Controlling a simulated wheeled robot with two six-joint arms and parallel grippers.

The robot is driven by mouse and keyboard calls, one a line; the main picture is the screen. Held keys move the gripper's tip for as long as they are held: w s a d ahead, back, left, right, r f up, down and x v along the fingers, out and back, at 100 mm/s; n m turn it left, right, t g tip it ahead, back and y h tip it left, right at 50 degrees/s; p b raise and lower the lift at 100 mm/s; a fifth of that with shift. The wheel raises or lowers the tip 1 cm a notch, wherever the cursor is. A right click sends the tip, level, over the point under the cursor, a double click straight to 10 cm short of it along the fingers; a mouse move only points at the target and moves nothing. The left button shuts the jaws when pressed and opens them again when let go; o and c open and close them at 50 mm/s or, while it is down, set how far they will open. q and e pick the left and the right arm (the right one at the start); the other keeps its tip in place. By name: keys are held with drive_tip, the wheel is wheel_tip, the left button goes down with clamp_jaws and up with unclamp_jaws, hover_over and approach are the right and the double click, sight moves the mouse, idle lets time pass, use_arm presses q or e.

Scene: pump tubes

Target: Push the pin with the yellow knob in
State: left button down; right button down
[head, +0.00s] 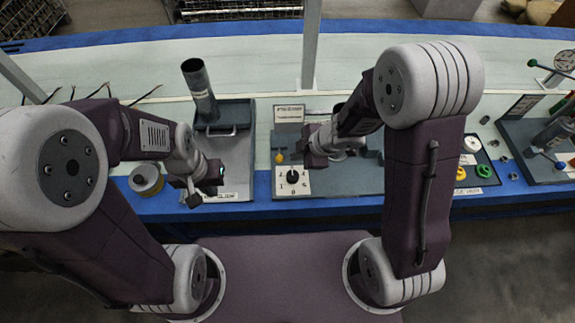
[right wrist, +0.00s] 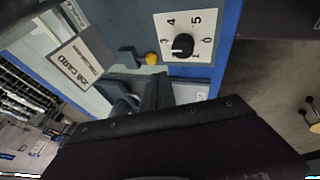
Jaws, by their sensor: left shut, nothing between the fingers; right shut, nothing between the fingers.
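The yellow knob (head: 279,157) sits on the grey pump-tube panel, left of my right gripper and just above the white dial plate (head: 303,188). In the right wrist view the yellow knob (right wrist: 151,58) shows beside the black dial (right wrist: 183,45), next to a small grey block. The pin's shaft cannot be made out. My right gripper (head: 308,160) is shut and empty, close to the right of the knob; its dark fingers (right wrist: 158,88) show below the knob in the wrist view, apart from it in the picture. My left gripper (head: 194,198) is shut and empty near the bench's front edge.
A grey upright tube (head: 199,86) stands on a plate behind my left gripper. A yellow-grey roll (head: 146,181) lies left of that gripper. A panel with green and yellow rings (head: 472,190) and a valve stand lie right. A pale post (head: 311,45) rises behind.

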sight(279, 153)
drive_tip(key=shift+r, duration=0.1)
drive_tip(key=shift+d, duration=0.15)
drive_tip(key=shift+w+f, duration=0.1)
drive_tip(key=shift+f, duration=0.3)
drive_tip(key=b+x, duration=0.5)
drive_tip(key=x, duration=0.3)
drive_tip(key=shift+w+a+f+b, duration=0.25)
drive_tip(key=shift+a+f+b, duration=0.15)
drive_tip(key=shift+f, duration=0.05)
drive_tip(key=shift+w, duration=0.1)
